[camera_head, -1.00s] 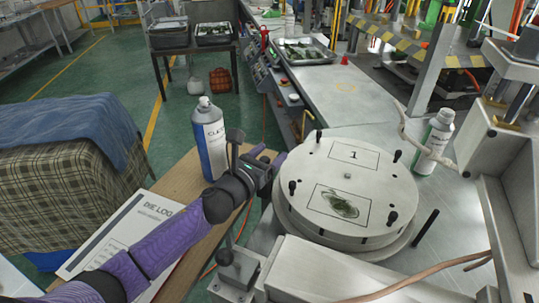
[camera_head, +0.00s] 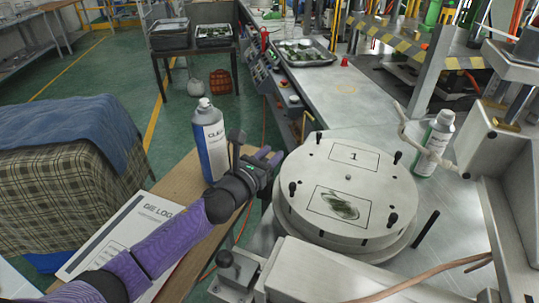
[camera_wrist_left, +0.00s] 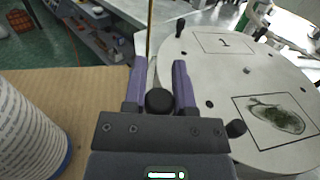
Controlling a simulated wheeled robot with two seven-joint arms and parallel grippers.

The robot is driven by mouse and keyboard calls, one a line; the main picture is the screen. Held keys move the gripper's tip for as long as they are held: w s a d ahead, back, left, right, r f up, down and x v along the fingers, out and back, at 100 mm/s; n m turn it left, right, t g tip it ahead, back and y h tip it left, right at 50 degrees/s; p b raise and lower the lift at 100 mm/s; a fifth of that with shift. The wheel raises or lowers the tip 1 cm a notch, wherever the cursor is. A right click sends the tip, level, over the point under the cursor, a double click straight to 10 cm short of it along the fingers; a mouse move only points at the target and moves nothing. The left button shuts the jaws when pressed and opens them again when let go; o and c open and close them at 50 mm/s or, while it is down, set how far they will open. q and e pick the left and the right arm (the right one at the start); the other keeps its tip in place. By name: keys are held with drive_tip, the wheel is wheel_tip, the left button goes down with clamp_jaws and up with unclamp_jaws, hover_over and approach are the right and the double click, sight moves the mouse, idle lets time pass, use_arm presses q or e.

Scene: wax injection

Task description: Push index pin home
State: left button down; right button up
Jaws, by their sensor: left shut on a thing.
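The round metal turntable plate (camera_head: 340,240) has a marked panel "1" and a second panel with a greenish patch (camera_head: 341,206). Several black pins stand on it. My left gripper (camera_head: 268,158) is just left of the plate, beside its far left rim. In the left wrist view its two purple fingers (camera_wrist_left: 160,88) are shut on a round black knob (camera_wrist_left: 158,101), apparently the index pin's head. The knob sits between the fingers, close to the palm. The pin's shaft and its seat are hidden. My right gripper is out of view.
A spray bottle (camera_head: 209,140) stands close behind my left wrist; it also shows in the left wrist view (camera_wrist_left: 25,130). Another bottle (camera_head: 434,143) stands beyond the plate. A black ball knob (camera_head: 225,258) sits on a metal block at the front.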

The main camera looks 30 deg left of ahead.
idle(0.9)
use_arm(q)
drive_tip(key=shift+s+f+b, duration=0.1)
drive_tip(key=shift+f+b, duration=0.65)
drive_tip(key=shift+f, duration=0.2)
drive_tip(key=shift+c, duration=2.1)
unclamp_jaws()
drive_tip(key=s+a, duration=0.1)
drive_tip(key=s, duration=0.8)
drive_tip(key=shift+s+a+p, duration=0.2)
drive_tip(key=shift+s+p, duration=0.1)
drive_tip(key=shift+s, duration=0.05)
